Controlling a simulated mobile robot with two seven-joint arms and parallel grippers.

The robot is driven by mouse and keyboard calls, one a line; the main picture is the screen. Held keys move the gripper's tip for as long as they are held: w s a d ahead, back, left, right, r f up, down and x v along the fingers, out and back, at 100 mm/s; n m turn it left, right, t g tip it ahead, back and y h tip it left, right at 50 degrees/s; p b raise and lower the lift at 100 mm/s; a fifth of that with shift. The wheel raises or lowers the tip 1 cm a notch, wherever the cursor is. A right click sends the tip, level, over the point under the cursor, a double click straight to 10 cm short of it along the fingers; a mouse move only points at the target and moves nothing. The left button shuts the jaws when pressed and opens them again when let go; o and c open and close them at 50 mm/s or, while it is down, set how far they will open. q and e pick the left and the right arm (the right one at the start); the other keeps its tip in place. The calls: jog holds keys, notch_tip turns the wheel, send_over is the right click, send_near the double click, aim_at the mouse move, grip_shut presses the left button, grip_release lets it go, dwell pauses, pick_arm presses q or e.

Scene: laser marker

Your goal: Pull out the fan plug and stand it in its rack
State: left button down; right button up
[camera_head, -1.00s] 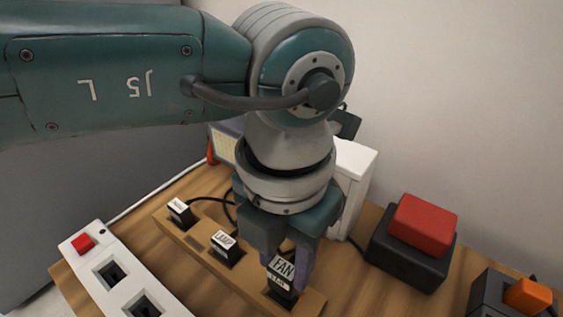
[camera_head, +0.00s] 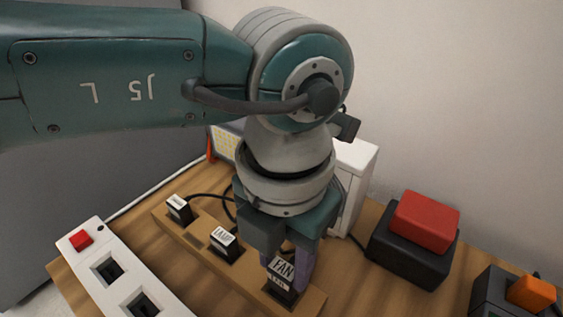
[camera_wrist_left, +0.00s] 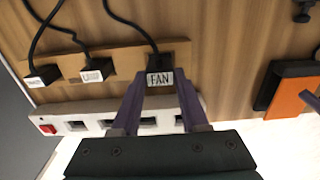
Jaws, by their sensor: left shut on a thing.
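The fan plug (camera_head: 282,270), black with a white FAN label, stands upright at the near right end of the wooden rack (camera_head: 172,222). My left gripper (camera_head: 283,262) is above the rack with its purple fingers shut on the fan plug. In the left wrist view, the fingers (camera_wrist_left: 160,92) close in on the plug's labelled top (camera_wrist_left: 160,79). The plug's lower part and its exact seating in the rack are hidden. The white power strip (camera_head: 126,292) lies beside the rack, with dark open sockets (camera_head: 107,271). My right gripper is not in view.
The lamp plug (camera_head: 223,242) and another labelled plug (camera_head: 179,208) stand in the same rack, with black cords behind. A red button on a dark base (camera_head: 424,220) and an orange-topped device (camera_head: 530,293) stand to the right. A white box (camera_head: 357,185) is behind my gripper.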

pick_arm(q)
jog(key=shift+f+b, duration=0.7)
jog(key=shift+f, duration=0.5)
jog(key=shift+c, duration=1.7)
grip_release()
jog(key=shift+r, duration=0.15)
notch_tip(320, 180, up, 10)
jog(key=p, duration=0.9)
jog(key=shift+r, duration=0.2)
notch_tip(320, 180, up, 5)
jog(key=p, duration=0.5)
send_over(284, 267)
jog(key=shift+r, duration=0.15)
jog(key=shift+s, duration=0.1)
